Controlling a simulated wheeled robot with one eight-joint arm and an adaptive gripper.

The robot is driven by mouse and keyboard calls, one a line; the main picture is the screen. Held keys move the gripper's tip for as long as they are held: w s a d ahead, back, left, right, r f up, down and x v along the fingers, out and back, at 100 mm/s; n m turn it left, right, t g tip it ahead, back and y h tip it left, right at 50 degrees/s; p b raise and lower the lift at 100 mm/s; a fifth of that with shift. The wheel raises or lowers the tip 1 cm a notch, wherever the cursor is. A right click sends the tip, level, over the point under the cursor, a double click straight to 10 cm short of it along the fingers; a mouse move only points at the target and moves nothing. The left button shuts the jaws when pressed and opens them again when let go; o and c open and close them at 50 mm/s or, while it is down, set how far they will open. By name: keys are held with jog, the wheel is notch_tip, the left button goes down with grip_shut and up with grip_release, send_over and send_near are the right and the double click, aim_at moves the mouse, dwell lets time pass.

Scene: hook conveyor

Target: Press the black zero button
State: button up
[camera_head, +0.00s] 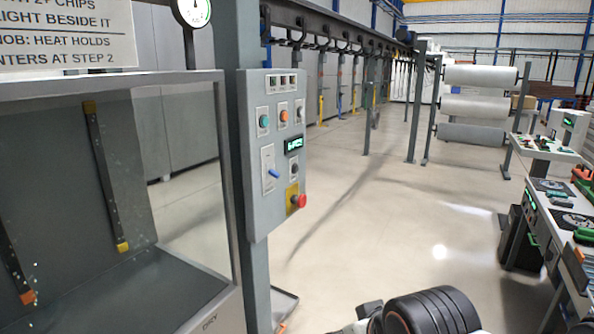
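No button that I can make out clearly as the black zero button shows. A grey control panel (275,150) on a post carries a teal button (264,121), an orange button (283,115), a small green display (294,146), a blue lever (273,174) and a red mushroom button (299,201). A small dark round control (295,170) sits below the display; its label is too small to read. On the right, a bench device with a green display (569,122) shows, its buttons too small to tell. My gripper's fingers are not in view.
A glass-fronted cabinet (180,322) stands at the left, close to the panel. A workbench (562,225) with tools and dark trays runs along the right edge. A roll rack (480,105) and hook conveyor (340,35) are behind. The floor between is clear.

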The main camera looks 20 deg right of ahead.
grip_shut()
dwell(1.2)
